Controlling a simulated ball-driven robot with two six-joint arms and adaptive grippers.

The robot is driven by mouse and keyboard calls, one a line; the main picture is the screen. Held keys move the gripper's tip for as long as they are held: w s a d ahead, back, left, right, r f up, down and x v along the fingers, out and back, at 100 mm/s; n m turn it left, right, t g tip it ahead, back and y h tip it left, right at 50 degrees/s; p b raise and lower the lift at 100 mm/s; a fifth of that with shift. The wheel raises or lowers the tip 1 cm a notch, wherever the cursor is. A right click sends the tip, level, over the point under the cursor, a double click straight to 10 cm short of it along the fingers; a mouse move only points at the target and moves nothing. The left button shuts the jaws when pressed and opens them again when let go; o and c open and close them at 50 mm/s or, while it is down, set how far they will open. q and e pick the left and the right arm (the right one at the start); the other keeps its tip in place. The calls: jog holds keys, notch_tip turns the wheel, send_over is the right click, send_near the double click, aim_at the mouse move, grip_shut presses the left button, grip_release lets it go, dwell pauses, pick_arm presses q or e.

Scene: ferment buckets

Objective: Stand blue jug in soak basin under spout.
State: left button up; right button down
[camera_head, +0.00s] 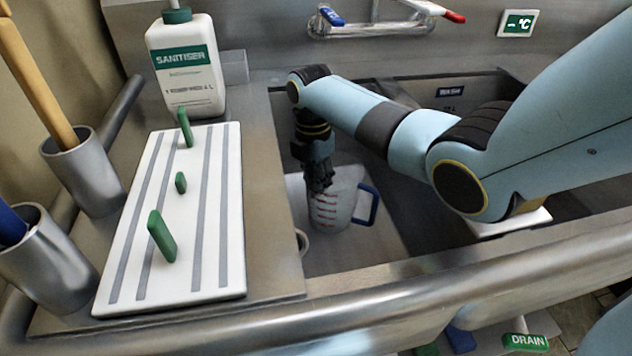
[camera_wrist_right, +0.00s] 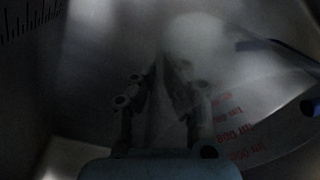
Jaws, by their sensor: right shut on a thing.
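The jug (camera_head: 335,207) is translucent with red markings and a blue handle (camera_head: 366,204). It stands upright, low inside the left steel basin (camera_head: 390,262). My right gripper (camera_head: 320,188) reaches down into the basin and is shut on the jug's wall at its upper left side. In the right wrist view the gripper's fingers (camera_wrist_right: 165,105) are dark, and the jug's red markings (camera_wrist_right: 240,135) show to their right. The tap (camera_head: 370,28) with blue and red levers is on the back wall. Its spout is not clearly visible. My left gripper is not in view.
A white board (camera_head: 232,262) with green pegs lies on the counter left of the basin. A sanitiser bottle (camera_head: 187,68) stands behind it. Two steel cups (camera_head: 84,172) hold tools at far left. A steel rail (camera_head: 400,300) runs along the front.

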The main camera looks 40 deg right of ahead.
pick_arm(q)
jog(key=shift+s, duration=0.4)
pick_arm(e)
jog(key=c, duration=1.4)
grip_release()
jog(key=shift+c, duration=0.2)
pick_arm(q)
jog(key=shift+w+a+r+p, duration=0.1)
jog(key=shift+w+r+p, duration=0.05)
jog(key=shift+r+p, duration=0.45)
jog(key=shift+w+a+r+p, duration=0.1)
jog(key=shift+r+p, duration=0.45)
jog(key=shift+p, duration=0.05)
pick_arm(e)
notch_tip(320, 180, up, 12)
jog(key=shift+w, duration=0.4)
